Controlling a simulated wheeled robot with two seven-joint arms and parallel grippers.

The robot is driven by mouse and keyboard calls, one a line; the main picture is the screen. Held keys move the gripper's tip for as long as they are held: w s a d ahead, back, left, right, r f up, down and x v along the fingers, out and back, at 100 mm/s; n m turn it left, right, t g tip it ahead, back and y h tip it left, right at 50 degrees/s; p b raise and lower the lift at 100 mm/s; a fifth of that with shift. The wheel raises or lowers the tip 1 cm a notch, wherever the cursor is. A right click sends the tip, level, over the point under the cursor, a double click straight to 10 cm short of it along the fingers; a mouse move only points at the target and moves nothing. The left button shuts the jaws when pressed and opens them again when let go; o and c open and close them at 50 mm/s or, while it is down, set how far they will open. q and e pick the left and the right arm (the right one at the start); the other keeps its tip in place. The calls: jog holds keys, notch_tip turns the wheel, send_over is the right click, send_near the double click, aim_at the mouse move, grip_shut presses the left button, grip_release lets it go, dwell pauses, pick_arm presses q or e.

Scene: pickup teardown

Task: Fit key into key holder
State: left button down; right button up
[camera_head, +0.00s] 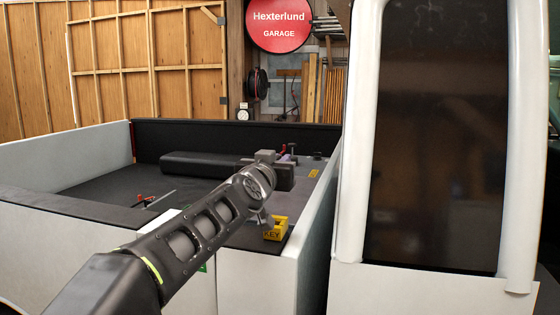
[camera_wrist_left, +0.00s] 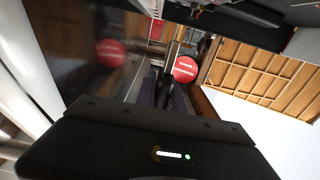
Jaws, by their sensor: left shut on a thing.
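The yellow key holder (camera_head: 277,229), marked KEY, sits on the truck's side ledge just below and right of the end of my left arm. My left gripper (camera_head: 281,166) points away from me above the ledge, its grey parts beyond the holder. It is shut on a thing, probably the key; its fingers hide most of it. In the left wrist view a thin, light metal piece (camera_wrist_left: 175,46) sticks out past the dark finger area. I cannot make out the key's shape. My right gripper is not in view.
The black-lined truck bed (camera_head: 100,185) lies left of the arm, with a long dark padded block (camera_head: 200,165) in it. A white side panel (camera_head: 312,215) and the cab's dark window (camera_head: 440,130) stand close on the right. Small red and orange items (camera_head: 145,201) lie in the bed.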

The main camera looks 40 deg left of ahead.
pick_arm(q)
notch_tip(320, 180, down, 6)
jog(key=b, duration=0.2)
jog(key=shift+r+b, duration=0.25)
jog(key=shift+b, duration=0.1)
notch_tip(320, 180, down, 3)
jog(key=b, duration=0.3)
jog(key=shift+s+f+b, duration=0.1)
jog(key=shift+f+b, duration=0.4)
jog(key=shift+b, duration=0.1)
jog(key=c, duration=1.4)
grip_release()
jog(key=shift+o, duration=0.2)
